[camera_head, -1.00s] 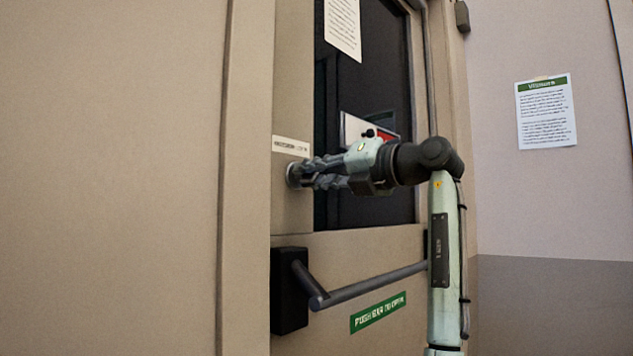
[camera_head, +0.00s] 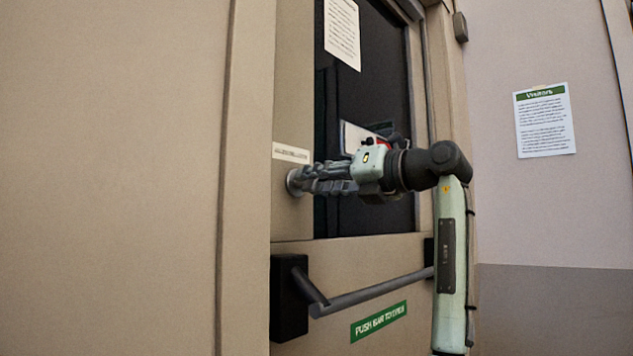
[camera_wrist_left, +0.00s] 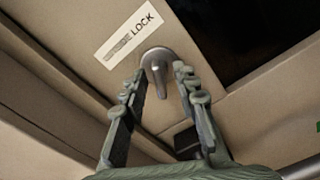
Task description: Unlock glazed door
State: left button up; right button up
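The glazed door (camera_head: 400,249) has a beige frame and a dark glass pane (camera_head: 380,90). Its lock, a round metal rose with a small thumb-turn, sits left of the glass; the rose (camera_head: 293,182) is partly hidden by my fingers in the head view. In the left wrist view the thumb-turn (camera_wrist_left: 159,82) shows below a label reading LOCK (camera_wrist_left: 128,33). My left gripper (camera_head: 304,181) is at the lock. In the wrist view its fingers (camera_wrist_left: 158,78) are open, one on each side of the thumb-turn, with visible gaps. Contact cannot be confirmed. My right gripper is out of view.
A push bar (camera_head: 370,292) with a black end housing (camera_head: 289,298) crosses the door below the lock, above a green sign (camera_head: 378,321). A notice (camera_head: 342,32) is on the glass. A Visitors notice (camera_head: 544,120) hangs on the right wall.

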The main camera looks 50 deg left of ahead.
pick_arm(q)
jog(key=d, duration=0.7)
jog(key=shift+w+d, duration=0.35)
jog(key=shift+w, duration=0.05)
dwell(0.4)
